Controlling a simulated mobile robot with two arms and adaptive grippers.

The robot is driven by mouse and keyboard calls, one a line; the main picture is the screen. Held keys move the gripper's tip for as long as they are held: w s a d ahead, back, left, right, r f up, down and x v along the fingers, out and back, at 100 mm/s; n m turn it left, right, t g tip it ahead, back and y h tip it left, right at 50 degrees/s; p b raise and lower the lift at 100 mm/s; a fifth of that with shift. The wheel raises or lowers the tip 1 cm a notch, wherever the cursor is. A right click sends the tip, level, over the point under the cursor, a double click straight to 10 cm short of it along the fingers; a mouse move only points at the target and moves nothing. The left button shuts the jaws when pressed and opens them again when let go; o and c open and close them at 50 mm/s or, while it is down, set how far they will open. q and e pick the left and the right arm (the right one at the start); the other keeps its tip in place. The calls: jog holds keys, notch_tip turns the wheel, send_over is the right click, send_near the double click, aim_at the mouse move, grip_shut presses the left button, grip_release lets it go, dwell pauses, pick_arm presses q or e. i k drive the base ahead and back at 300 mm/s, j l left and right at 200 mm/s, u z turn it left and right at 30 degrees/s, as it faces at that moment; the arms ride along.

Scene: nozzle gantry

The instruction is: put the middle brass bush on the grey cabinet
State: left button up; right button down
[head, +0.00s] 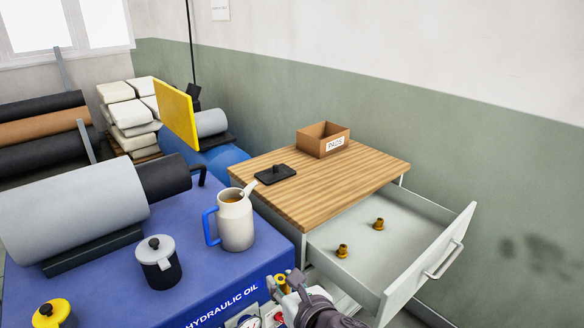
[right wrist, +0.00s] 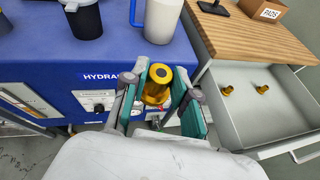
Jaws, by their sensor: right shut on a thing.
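My right gripper (head: 286,287) is shut on a brass bush (right wrist: 157,84), held upright between its teal-padded fingers. The held bush also shows in the head view (head: 281,280), in front of the blue tank and left of the open drawer. Two other brass bushes stand in the drawer, one nearer (head: 342,251) and one farther back (head: 379,224). The grey cabinet has a wooden top (head: 335,190), and its drawer (head: 405,245) is pulled out to the right. My left gripper is not in view.
On the cabinet top stand a cardboard box (head: 323,142) and a flat black object (head: 275,174); the front and right of the top are clear. A pitcher (head: 236,225) and a lidded black pot (head: 158,262) stand on the blue tank (head: 205,275).

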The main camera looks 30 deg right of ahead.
aim_at(335, 184)
jog(key=l+u, duration=0.25)
jog(key=l, duration=0.15)
jog(key=k+l+u, duration=0.1)
jog(key=l+u, duration=0.2)
jog(key=k+l+u, duration=0.1)
jog(key=l+u, duration=0.15)
jog(key=l, duration=0.25)
jog(key=k+l, duration=0.1)
jog(key=l, duration=0.2)
jog(key=k+l, duration=0.1)
jog(key=l, duration=0.25)
jog(key=k+l, duration=0.1)
jog(key=l, duration=0.2)
jog(key=k+l+u, duration=0.1)
jog(key=l, duration=0.2)
